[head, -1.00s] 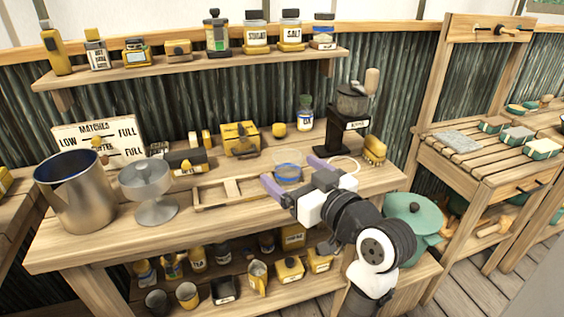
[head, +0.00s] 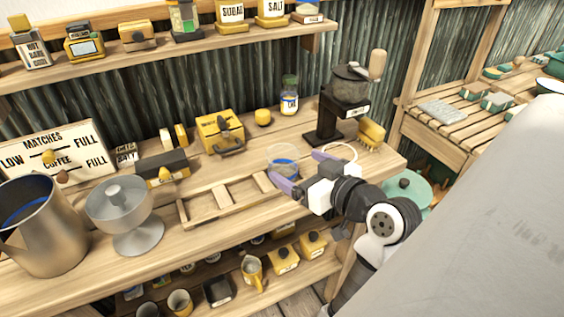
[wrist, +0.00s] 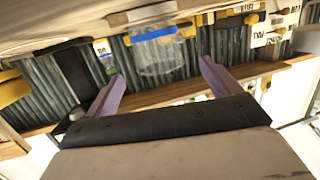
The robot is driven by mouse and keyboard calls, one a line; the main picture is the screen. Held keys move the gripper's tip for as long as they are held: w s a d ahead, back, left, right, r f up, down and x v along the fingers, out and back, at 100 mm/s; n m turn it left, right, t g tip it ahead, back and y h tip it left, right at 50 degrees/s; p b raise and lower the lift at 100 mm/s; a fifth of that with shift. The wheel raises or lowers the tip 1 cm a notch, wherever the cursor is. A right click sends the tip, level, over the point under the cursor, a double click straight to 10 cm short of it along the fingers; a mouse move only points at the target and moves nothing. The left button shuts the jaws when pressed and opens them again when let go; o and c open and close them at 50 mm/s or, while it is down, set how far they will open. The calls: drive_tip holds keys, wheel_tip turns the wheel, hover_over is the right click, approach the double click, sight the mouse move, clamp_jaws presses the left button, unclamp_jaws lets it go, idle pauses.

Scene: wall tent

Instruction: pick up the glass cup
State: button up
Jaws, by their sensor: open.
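The glass cup (head: 283,154) is clear with a blue band and stands on the wooden workbench, behind the right end of a wooden frame. My gripper (head: 292,165) is open, with its purple fingers pointing at the cup and spread to either side of its near side. In the wrist view, which is upside down, the cup (wrist: 158,57) shows between and just beyond the fingertips (wrist: 160,70). No finger clearly touches it. The near finger hides part of the cup's lower side in the head view.
A black coffee grinder (head: 340,105) stands behind and right of the cup. A yellow box (head: 219,132), a small jar (head: 289,98) and a yellow brush (head: 371,134) are nearby. The wooden frame (head: 225,202) lies left of the gripper. A metal pedestal bowl (head: 128,215) stands further left.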

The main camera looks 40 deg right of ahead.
sight(283, 160)
drive_tip(key=shift+w+d+f+p, duration=0.1)
drive_tip(key=shift+w+f+p, duration=0.25)
drive_tip(key=shift+w, duration=0.7)
drive_tip(key=shift+w+d+f+p, duration=0.1)
drive_tip(key=shift+w+f+p, duration=0.2)
drive_tip(key=shift+w, duration=0.8)
drive_tip(key=shift+w+f+p, duration=0.25)
drive_tip(key=shift+w+f, duration=0.15)
drive_tip(key=shift+w, duration=0.65)
drive_tip(key=c, duration=1.1)
drive_tip(key=shift+r, duration=0.1)
